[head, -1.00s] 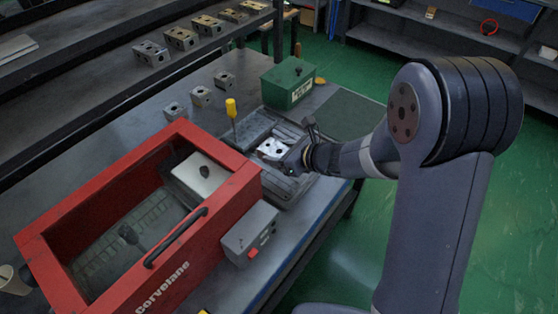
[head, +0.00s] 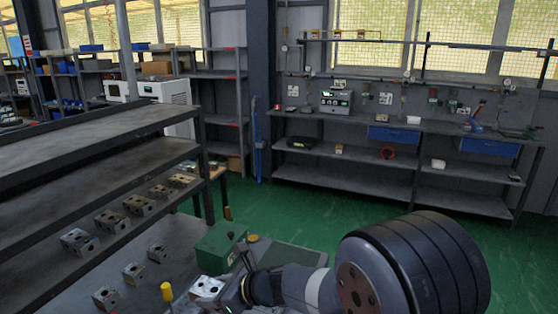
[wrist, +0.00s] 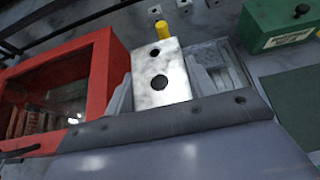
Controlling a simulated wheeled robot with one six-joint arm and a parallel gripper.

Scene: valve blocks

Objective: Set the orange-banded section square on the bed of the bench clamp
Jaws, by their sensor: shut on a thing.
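A silver valve block (head: 207,287) with dark round holes is at my gripper (head: 232,291), low in the head view. It also shows in the wrist view (wrist: 158,75); no orange band can be made out on it. My gripper is shut on this block. The bench clamp shows in the wrist view as grey ribbed metal (wrist: 217,72) beside and behind the block, with a yellow-topped handle (wrist: 160,29) beyond. The block is over or at the clamp's bed; whether it touches or sits square I cannot tell. The block's underside is hidden.
A red-framed box (wrist: 103,75) stands close left of the block in the wrist view. A green box (head: 220,243) stands behind the clamp. Several loose blocks (head: 132,272) lie on the bench left, and more (head: 138,205) on the shelf.

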